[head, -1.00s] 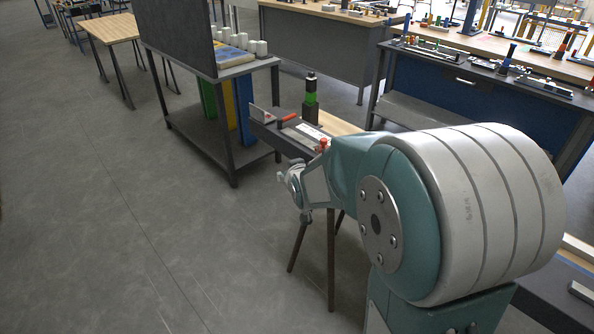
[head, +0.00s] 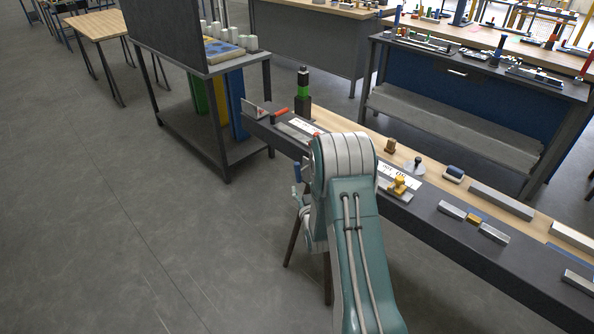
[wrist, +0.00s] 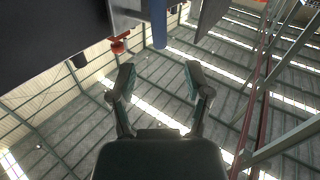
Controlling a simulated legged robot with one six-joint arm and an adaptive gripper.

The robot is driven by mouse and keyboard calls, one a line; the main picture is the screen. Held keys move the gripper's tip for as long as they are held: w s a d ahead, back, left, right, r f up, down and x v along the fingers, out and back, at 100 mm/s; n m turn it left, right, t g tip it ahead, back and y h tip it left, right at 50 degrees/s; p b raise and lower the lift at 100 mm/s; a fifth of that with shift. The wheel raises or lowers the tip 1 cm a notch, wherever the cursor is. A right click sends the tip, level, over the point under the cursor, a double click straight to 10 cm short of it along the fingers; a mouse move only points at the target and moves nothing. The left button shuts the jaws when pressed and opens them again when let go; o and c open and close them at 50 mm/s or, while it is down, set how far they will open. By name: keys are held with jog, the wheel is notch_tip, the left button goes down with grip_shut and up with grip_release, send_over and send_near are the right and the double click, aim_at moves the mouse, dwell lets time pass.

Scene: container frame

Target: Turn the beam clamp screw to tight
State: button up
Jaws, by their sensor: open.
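My gripper (wrist: 160,76) is open and empty in the wrist view, its two fingers spread apart. Ahead of the fingertips are a blue rounded bar (wrist: 158,24), an orange-red knob-like part (wrist: 118,44) and a grey plate (wrist: 212,16). The bar lies ahead of the gap between the fingers, and the knob ahead of the left one. I cannot tell which of these, if any, belongs to the beam clamp or its screw.
The long narrow bench (head: 430,216) carries a yellow fitting (head: 398,185), a round grey piece (head: 415,167), metal bars (head: 500,202) and a green-and-black post (head: 303,90). A dark cart (head: 225,160) stands at its far end. The floor to the left is clear.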

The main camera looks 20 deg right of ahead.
aim_at(298, 172)
jog(key=x, duration=0.9)
jog(key=shift+w+d, duration=0.15)
jog(key=shift+w, duration=0.15)
grip_shut()
